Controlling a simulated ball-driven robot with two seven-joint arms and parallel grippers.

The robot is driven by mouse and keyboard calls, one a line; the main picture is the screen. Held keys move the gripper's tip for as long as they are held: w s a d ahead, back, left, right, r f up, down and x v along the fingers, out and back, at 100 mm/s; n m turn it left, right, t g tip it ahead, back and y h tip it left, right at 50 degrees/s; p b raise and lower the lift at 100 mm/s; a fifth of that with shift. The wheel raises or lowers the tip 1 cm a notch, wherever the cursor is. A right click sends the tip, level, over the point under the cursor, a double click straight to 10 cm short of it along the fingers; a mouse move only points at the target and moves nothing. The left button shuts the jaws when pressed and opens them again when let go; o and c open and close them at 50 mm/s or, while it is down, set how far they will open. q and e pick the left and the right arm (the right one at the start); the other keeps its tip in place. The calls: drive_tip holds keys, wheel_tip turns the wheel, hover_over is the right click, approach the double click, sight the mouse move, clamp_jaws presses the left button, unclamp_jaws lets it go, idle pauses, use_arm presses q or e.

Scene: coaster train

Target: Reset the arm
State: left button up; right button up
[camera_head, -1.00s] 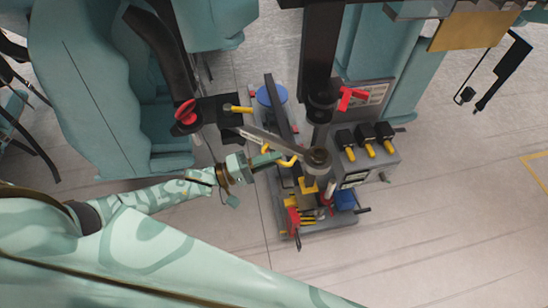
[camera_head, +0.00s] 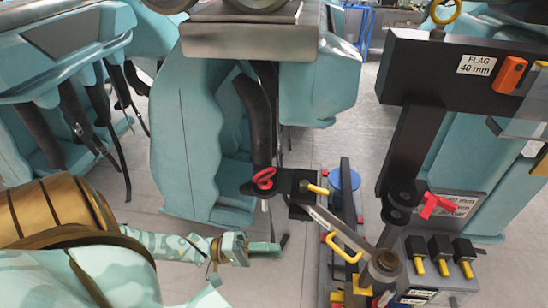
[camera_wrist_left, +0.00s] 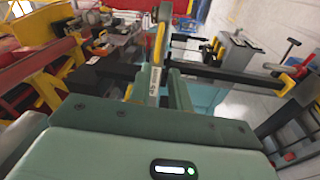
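My left arm comes in from the lower left in the head view. My left gripper (camera_head: 268,247) is left of the fixture and apart from its yellow handle (camera_head: 343,247). In the left wrist view, the two fingers of the left gripper (camera_wrist_left: 160,88) stand apart. A labelled bar and yellow handle (camera_wrist_left: 159,42) show through and beyond the gap. Nothing appears held. My right gripper is in neither view.
A grey fixture (camera_head: 452,278) with black-and-yellow clamps stands at the lower right. A black "FLAG 40 mm" beam (camera_head: 440,68) is at upper right. Teal seats (camera_head: 190,150) stand behind. Bare floor lies below the gripper.

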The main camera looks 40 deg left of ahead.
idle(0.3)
use_arm(q)
drive_tip(key=w+a+f+m+y, duration=0.2)
drive_tip(key=a+f+m+y, duration=0.45)
drive_tip(key=f, duration=0.45)
drive_tip(key=s+a+f+m+g+y+b, duration=0.1)
drive_tip(key=s+a+f+m+g+y, duration=0.2)
drive_tip(key=f, duration=0.4)
drive_tip(key=s+a+f+y+b, duration=0.1)
drive_tip(key=s+f+y, duration=0.25)
drive_tip(key=f, duration=0.25)
drive_tip(key=s+a+f+m+g+y+b, duration=0.1)
drive_tip(key=s+a+f+m+g+y, duration=0.1)
drive_tip(key=s+f, duration=0.35)
drive_tip(key=s+d+f+g+y+b, duration=0.15)
drive_tip(key=s+d+f+g, duration=0.3)
drive_tip(key=s+f, duration=0.6)
drive_tip(key=s+d+f+n+g+h+b, duration=0.1)
drive_tip(key=s+d+f+g+b, duration=0.1)
drive_tip(key=s+d, duration=0.7)
drive_tip(key=d+f, duration=0.1)
drive_tip(key=d, duration=0.1)
drive_tip(key=shift+d+f, duration=0.35)
